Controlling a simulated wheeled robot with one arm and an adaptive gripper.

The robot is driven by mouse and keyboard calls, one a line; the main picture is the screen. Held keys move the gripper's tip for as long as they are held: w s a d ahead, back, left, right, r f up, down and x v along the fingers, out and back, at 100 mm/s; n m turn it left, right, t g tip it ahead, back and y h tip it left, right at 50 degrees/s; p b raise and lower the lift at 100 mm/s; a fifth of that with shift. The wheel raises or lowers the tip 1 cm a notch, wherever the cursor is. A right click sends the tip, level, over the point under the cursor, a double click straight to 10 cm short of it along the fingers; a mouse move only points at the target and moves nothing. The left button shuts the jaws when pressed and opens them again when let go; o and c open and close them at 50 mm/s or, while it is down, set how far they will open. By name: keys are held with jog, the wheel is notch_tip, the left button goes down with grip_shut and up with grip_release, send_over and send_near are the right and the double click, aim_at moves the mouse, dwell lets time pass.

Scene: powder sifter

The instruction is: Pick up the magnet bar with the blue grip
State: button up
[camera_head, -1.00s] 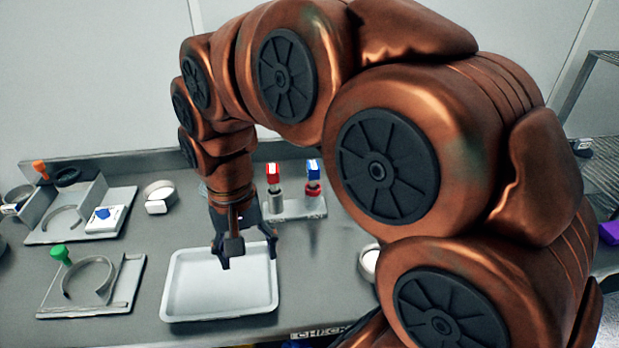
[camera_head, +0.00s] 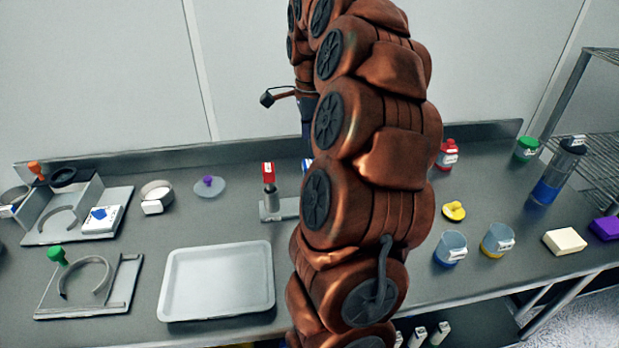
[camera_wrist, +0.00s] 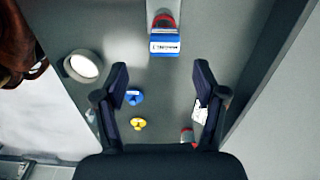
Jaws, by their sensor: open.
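The magnet bar with the blue grip (camera_wrist: 164,45) shows at the top middle of the wrist view, its grip blue with a white label and a red part behind it. In the head view only a sliver of its blue grip (camera_head: 307,165) shows beside my arm. The bar with the red grip (camera_head: 268,172) stands upright to its left in a grey holder (camera_head: 272,211). My gripper (camera_wrist: 161,82) is open and empty, with the blue grip beyond its fingertips in the picture, apart from them. In the head view my arm hides the gripper.
A white tray (camera_head: 218,280) lies at the front. A holder with a green knob (camera_head: 57,254) is left of it. A purple-knobbed lid (camera_head: 209,186) lies left of the bars. Cups (camera_head: 450,248) and a red-capped jar (camera_head: 447,154) stand right of my arm. A wall runs behind the bench.

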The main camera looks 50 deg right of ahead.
aim_at(309, 163)
jog(key=shift+s+d+f+m, duration=0.15)
jog(key=shift+d+m, duration=0.15)
jog(key=shift+d, duration=0.25)
jog(key=shift+a+f+p, duration=0.1)
jog(key=shift+f+p, duration=0.35)
jog(key=shift+f, duration=0.65)
jog(key=shift+w+a+f+p, duration=0.15)
jog(key=shift+f+p, duration=0.2)
jog(key=shift+f, duration=0.1)
jog(key=shift+w+a+f+p, duration=0.1)
jog(key=shift+f+p, duration=0.2)
jog(key=shift+f, duration=0.1)
notch_tip(309, 163, down, 2)
jog(key=shift+w+a+f+p, duration=0.1)
jog(key=shift+w+a+p, duration=0.05)
jog(key=shift+p, duration=0.4)
jog(key=shift+f, duration=0.7)
jog(key=shift+c, duration=0.4)
grip_shut()
